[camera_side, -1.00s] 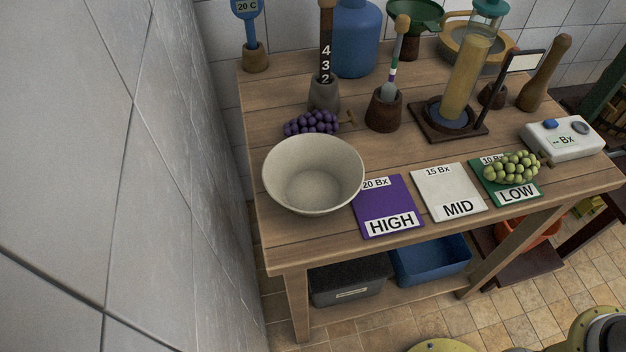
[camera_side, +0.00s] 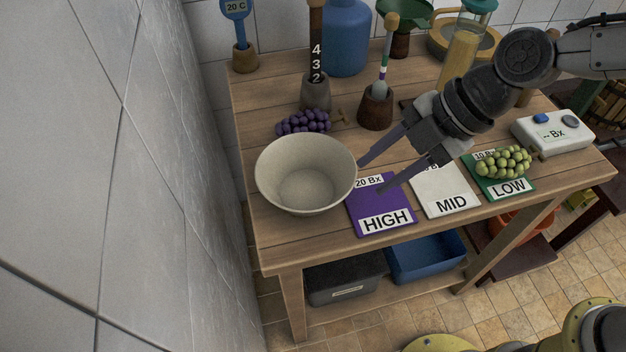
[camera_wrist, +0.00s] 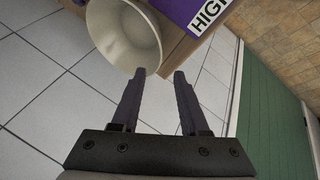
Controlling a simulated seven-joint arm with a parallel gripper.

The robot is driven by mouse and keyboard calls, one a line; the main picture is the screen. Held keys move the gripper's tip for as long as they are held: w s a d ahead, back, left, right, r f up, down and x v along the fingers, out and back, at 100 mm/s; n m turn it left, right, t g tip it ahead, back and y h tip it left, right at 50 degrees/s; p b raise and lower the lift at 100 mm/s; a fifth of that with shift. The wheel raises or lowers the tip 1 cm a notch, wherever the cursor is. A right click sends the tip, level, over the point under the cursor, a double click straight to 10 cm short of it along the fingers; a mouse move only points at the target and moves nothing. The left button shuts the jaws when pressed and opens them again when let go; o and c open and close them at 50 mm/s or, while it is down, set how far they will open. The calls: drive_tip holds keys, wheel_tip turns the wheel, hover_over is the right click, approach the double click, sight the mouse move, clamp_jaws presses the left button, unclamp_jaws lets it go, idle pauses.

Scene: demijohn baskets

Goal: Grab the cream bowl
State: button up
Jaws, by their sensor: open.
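The cream bowl (camera_side: 306,188) stands upright and empty at the left front of the wooden table. It also shows at the top of the wrist view (camera_wrist: 125,36), ahead of my fingertips and a little to the left. My gripper (camera_side: 369,177) is open and empty, above the purple HIGH card and just right of the bowl. In the wrist view my gripper (camera_wrist: 160,74) has its two fingers apart with nothing between them. In the side view one fingertip appears close to the bowl's right rim; I cannot tell whether it touches.
Purple grapes (camera_side: 303,121) lie behind the bowl. The purple HIGH card (camera_side: 370,208), the MID card (camera_side: 446,200) and green grapes (camera_side: 503,161) on the LOW card line the front. A dark wooden pot (camera_side: 375,107) stands behind. The table's left edge is near the bowl.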

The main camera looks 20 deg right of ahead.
sight(326, 206)
drive_tip(key=x, duration=0.8)
drive_tip(key=shift+s+a+f, duration=0.1)
drive_tip(key=shift+s+a, duration=0.1)
drive_tip(key=shift+s, duration=0.05)
drive_tip(key=shift+w+x, duration=0.2)
drive_tip(key=shift+x, duration=0.75)
drive_tip(key=shift+w+x, duration=0.15)
drive_tip(key=shift+x, duration=0.8)
drive_tip(key=shift+w+x, duration=0.2)
drive_tip(key=shift+x, duration=0.7)
drive_tip(key=shift+d, duration=0.15)
clamp_jaws()
drive_tip(key=shift+s, duration=0.1)
